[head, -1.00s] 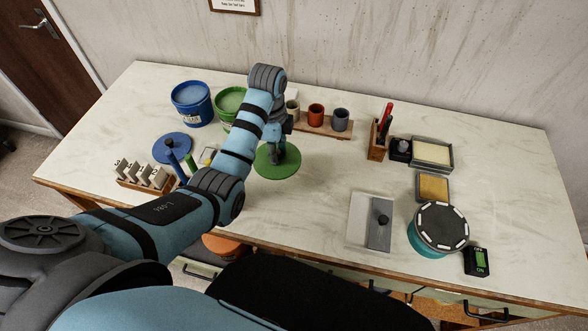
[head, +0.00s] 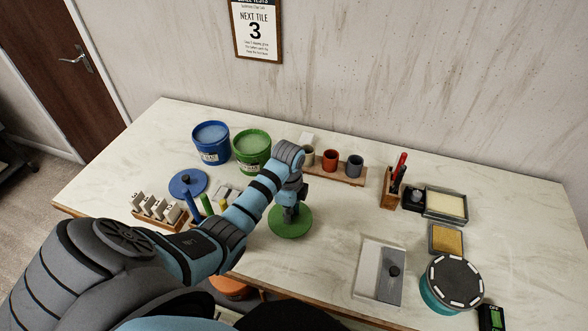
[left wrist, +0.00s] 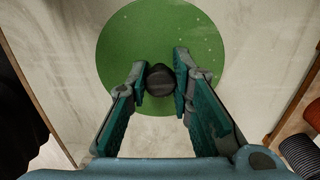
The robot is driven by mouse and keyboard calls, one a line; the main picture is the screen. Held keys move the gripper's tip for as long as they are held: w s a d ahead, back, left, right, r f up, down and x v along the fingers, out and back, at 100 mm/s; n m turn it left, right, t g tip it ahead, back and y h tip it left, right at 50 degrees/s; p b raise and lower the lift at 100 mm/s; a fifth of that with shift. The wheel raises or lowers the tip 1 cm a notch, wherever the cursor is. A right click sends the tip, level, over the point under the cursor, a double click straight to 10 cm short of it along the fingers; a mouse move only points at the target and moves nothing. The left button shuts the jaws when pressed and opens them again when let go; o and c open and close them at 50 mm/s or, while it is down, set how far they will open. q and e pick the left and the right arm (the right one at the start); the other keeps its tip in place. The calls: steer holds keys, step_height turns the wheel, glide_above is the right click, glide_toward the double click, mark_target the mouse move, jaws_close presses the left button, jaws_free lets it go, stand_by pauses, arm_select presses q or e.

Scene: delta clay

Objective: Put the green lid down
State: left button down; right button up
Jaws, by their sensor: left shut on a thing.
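The green lid (head: 290,222) is a flat round disc with a dark knob, at the middle of the table in the head view. It also shows in the left wrist view (left wrist: 125,45), with its knob (left wrist: 160,79) between the fingers. My left gripper (head: 290,212) points down over the lid and is shut on its knob; in the left wrist view its fingertips (left wrist: 160,80) flank the knob. The lid is at or just above the table top; I cannot tell whether it touches. My right gripper is not in view.
Behind the lid stand an open green bucket (head: 251,150) and a blue bucket (head: 211,143). A blue lid (head: 188,183) lies to the left, near a rack of tiles (head: 158,211). A wooden cup rack (head: 340,173) is behind.

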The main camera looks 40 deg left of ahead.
arm_select(q)
steer(key=shift+f, duration=0.8)
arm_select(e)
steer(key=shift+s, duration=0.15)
arm_select(q)
steer(key=shift+f, duration=0.15)
steer(key=c, duration=1.4)
jaws_free()
steer(key=shift+c, duration=0.2)
